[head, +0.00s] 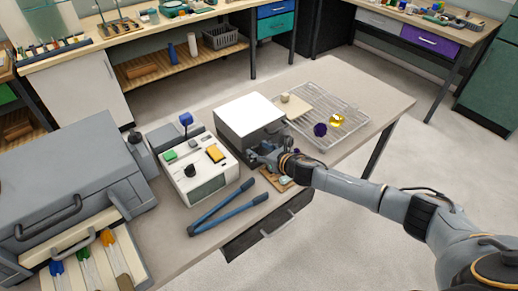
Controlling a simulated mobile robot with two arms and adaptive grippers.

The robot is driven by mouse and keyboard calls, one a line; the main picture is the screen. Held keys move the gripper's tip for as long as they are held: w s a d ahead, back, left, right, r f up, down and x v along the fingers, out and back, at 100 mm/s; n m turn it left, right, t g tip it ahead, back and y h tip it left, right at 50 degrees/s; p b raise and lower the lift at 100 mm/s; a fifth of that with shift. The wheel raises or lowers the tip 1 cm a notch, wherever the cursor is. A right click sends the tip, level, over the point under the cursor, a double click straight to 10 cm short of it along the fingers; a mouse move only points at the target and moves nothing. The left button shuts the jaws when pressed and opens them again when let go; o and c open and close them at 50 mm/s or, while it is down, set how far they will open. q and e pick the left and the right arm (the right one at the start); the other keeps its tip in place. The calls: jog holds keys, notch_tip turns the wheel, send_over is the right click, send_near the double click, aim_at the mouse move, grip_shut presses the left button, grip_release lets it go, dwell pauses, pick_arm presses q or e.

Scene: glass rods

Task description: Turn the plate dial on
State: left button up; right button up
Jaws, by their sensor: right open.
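A box-shaped unit with a flat white top plate (248,112) and dark grey sides stands in the middle of the workbench. My right gripper (257,156) is at its front face, with the arm coming in from the right. The gripper is open, and no object shows between its fingers. No dial can be made out on the front face; the gripper covers part of it. Whether the fingers touch the unit cannot be told. My left gripper is not in view.
A beige device (194,167) with green and yellow parts stands left of the unit. Blue-handled tongs (228,207) lie in front. A wire rack (328,115) with small items is behind right. A grey case (65,185) fills the left. The bench's right end is clear.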

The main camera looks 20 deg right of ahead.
jog(key=shift+w+a+f, duration=0.1)
jog(key=shift+w, duration=0.15)
jog(key=shift+c, duration=0.2)
grip_shut()
jog(key=shift+a, duration=0.1)
jog(key=m+h, duration=0.2)
jog(key=a+m+h, duration=0.1)
jog(key=h, duration=0.1)
jog(key=shift+s+m+t+p, duration=0.1)
jog(key=shift+m+t+p, duration=0.3)
jog(key=shift+a+m+g+h, duration=0.2)
jog(key=shift+m+g+h, duration=0.1)
jog(key=shift+m+h, duration=1.1)
jog(key=shift+a+m+g+h, duration=0.2)
jog(key=shift+m+g+h, duration=0.1)
jog(key=shift+m+h, duration=1.05)
jog(key=shift+h, duration=0.35)
